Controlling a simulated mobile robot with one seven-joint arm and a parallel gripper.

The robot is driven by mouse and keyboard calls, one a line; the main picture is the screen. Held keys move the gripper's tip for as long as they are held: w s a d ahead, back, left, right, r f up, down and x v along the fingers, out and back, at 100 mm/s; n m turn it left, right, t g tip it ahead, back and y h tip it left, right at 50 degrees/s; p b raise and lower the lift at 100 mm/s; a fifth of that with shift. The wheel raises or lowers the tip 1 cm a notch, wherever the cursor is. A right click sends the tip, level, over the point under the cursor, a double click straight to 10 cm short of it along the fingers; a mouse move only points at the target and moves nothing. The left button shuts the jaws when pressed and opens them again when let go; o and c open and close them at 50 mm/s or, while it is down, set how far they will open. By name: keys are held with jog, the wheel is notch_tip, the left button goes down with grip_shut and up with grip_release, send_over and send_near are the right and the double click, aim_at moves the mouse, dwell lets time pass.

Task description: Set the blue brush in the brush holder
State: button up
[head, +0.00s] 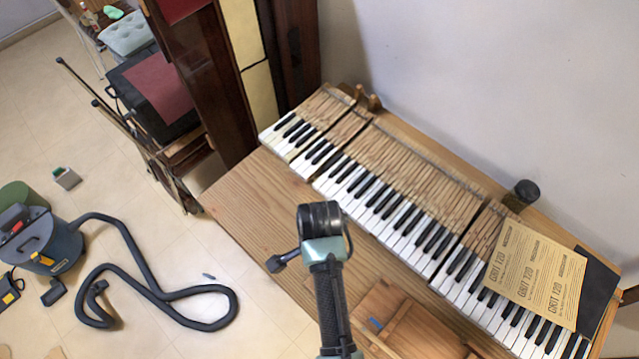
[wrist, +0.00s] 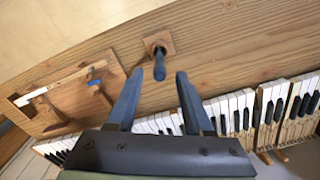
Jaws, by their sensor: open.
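In the wrist view a dark blue brush (wrist: 159,66) stands upright in a small square wooden brush holder (wrist: 167,37) on the wooden bench. My gripper (wrist: 160,75) is open. Its two blue-grey fingers lie to either side of the brush's near end, with gaps on both sides, and the brush looks free of them. The bristles cannot be made out. In the head view my arm reaches over the bench, and I cannot make out the brush, the holder or the fingers there.
A wooden tray (head: 400,309) on the bench holds a light-handled tool (wrist: 62,84) and small blue pieces (wrist: 95,84). A piano keyboard (head: 400,222) runs along the wall side, with sandpaper sheets (head: 535,275) on it. Bare bench (head: 245,205) lies left of my arm.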

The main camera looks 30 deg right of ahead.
notch_tip(320, 180, up, 6)
jog(key=shift+f, duration=0.25)
jog(key=w+r+n+t+h, duration=0.2)
jog(key=w+r+n+t, duration=0.5)
jog(key=w+r, duration=1)
jog(key=w+a+r+n+t, duration=0.15)
jog(key=r+t, duration=0.25)
jog(key=r, duration=0.4)
jog(key=w+a+r+n+t, duration=0.1)
jog(key=w+a+r+t, duration=0.15)
jog(key=r, duration=0.55)
jog(key=s+a+r+n+t, duration=0.1)
jog(key=s+r+n+t, duration=0.15)
jog(key=r, duration=0.55)
jog(key=s+a+r+n+t, duration=0.15)
jog(key=r+t, duration=0.25)
jog(key=r, duration=0.5)
jog(key=s+a+r+n+t+y, duration=0.1)
jog(key=s+a+r+n+t, duration=0.1)
jog(key=s+r, duration=0.3)
jog(key=s+a+r+n+t+y, duration=0.1)
jog(key=s+r+t, duration=0.4)
jog(key=r, duration=0.7)
jog(key=shift+s+a+n, duration=0.7)
jog(key=shift+s+n, duration=0.1)
jog(key=shift+n, duration=0.45)
